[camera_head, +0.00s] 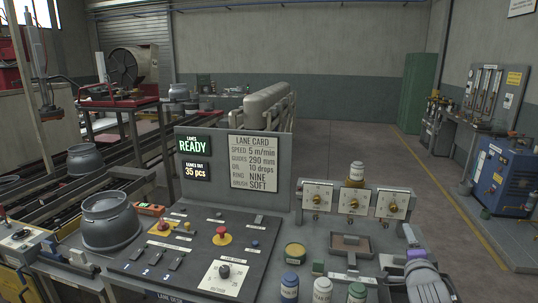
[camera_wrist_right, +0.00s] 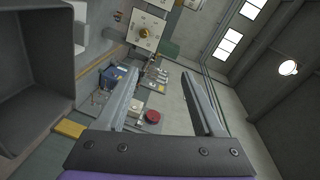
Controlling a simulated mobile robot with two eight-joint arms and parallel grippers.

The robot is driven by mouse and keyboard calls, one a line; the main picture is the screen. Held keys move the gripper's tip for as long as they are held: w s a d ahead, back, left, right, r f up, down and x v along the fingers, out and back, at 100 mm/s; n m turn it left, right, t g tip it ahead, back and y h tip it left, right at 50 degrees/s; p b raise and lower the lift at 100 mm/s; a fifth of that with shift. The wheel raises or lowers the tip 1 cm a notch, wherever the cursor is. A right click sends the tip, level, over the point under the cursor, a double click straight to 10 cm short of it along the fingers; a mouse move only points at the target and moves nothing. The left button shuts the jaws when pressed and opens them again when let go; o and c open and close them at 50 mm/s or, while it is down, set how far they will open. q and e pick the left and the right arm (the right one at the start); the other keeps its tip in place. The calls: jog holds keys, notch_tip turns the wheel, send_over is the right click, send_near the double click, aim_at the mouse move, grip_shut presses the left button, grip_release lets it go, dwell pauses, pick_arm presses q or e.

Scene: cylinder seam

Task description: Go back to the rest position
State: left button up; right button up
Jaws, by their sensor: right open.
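My right gripper (camera_head: 409,236) is at the lower right of the head view, over the right end of the grey console, beside the small tray. In the right wrist view its two grey fingers (camera_wrist_right: 160,76) stand apart with nothing between them. The gripper points away from the console top, and the room shows beyond the fingers. My left gripper is not in the head view.
The control panel (camera_head: 197,245) has buttons and a red knob. Several jars stand at the console's front, including a white-lidded one (camera_head: 322,290). The small tray (camera_head: 351,254) lies below the dial plates (camera_head: 354,200). A grey cylinder (camera_head: 109,222) stands at left. Open floor (camera_head: 340,145) lies behind.

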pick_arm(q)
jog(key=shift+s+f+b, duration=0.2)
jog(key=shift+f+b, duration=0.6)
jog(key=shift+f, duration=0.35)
pick_arm(e)
jog(key=s+a+f+n+g+y, duration=0.1)
jog(key=s+a+f+n+g, duration=0.2)
jog(key=s+a+f+n, duration=0.3)
jog(key=s+a+f+n+g+y, duration=0.2)
jog(key=s+a+f+n+g, duration=0.2)
jog(key=s+f, duration=0.6)
jog(key=s+a+f+n+g+y, duration=0.2)
jog(key=s+a+f+n, duration=0.6)
jog(key=s, duration=0.8)
jog(key=shift+s+a+g, duration=0.3)
jog(key=shift+a+g, duration=0.25)
jog(key=shift+g, duration=0.15)
